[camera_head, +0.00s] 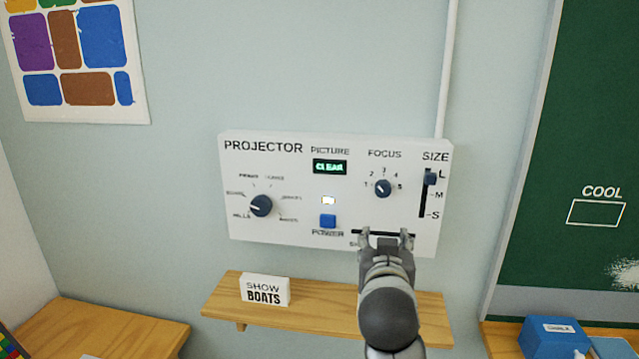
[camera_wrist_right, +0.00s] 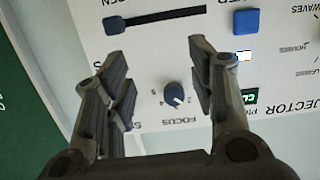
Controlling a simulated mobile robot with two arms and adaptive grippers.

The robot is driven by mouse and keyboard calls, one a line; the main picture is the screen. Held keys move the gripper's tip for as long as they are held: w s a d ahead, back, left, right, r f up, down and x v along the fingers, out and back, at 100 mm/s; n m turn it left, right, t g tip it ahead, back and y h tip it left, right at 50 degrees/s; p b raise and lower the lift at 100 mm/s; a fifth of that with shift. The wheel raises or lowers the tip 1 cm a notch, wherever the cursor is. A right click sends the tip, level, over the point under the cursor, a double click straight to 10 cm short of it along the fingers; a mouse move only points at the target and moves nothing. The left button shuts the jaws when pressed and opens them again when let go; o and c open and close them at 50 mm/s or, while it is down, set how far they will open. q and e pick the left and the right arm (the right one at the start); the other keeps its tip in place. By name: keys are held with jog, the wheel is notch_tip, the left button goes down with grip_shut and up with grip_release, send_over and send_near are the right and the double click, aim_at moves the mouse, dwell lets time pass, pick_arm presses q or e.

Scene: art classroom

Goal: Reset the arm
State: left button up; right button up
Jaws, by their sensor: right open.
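My right gripper (camera_head: 386,236) is open and empty, in front of the lower right of the white projector panel (camera_head: 290,235). Its fingertips overlap the dark horizontal slot (camera_head: 384,233); I cannot tell whether they touch the panel. In the right wrist view the open fingers (camera_wrist_right: 155,50) frame the dark focus knob (camera_wrist_right: 177,95) with nothing held. That view shows the slot (camera_wrist_right: 165,17) with its slider handle (camera_wrist_right: 116,25) at the left end. My left gripper is not in view.
The panel has a selector knob (camera_head: 261,206), a blue power button (camera_head: 328,221), a display reading CLEAR (camera_head: 330,167) and a size slider (camera_head: 430,178) near L. Below is a wooden shelf (camera_head: 320,312) with a SHOW BOATS card (camera_head: 265,290). A chalkboard (camera_head: 590,120) is at right.

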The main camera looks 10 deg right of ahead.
jog(key=s+d+f+n+g+y, duration=0.1)
jog(key=s+f+g, duration=0.1)
jog(key=s+f, duration=0.35)
jog(key=s+d+f+n+g+y, duration=0.1)
jog(key=s+f+g, duration=0.15)
jog(key=f, duration=0.65)
jog(key=s+d+f+g+y, duration=0.1)
jog(key=s+f, duration=0.3)
jog(key=f, duration=0.3)
jog(key=s+f+n+g+y, duration=0.15)
jog(key=s+f, duration=0.25)
jog(key=s, duration=0.4)
jog(key=s+f+n+g, duration=0.1)
jog(key=s+f+g, duration=0.25)
jog(key=s, duration=0.35)
jog(key=s+f+n+g, duration=0.1)
jog(key=s+f+g, duration=0.1)
jog(key=s+f, duration=0.45)
notch_tip(320, 180, down, 28)
jog(key=s+b, duration=0.3)
jog(key=s+d+f+g+b, duration=0.2)
jog(key=s+f, duration=1.4)
jog(key=f, duration=0.2)
jog(key=shift+s, duration=0.15)
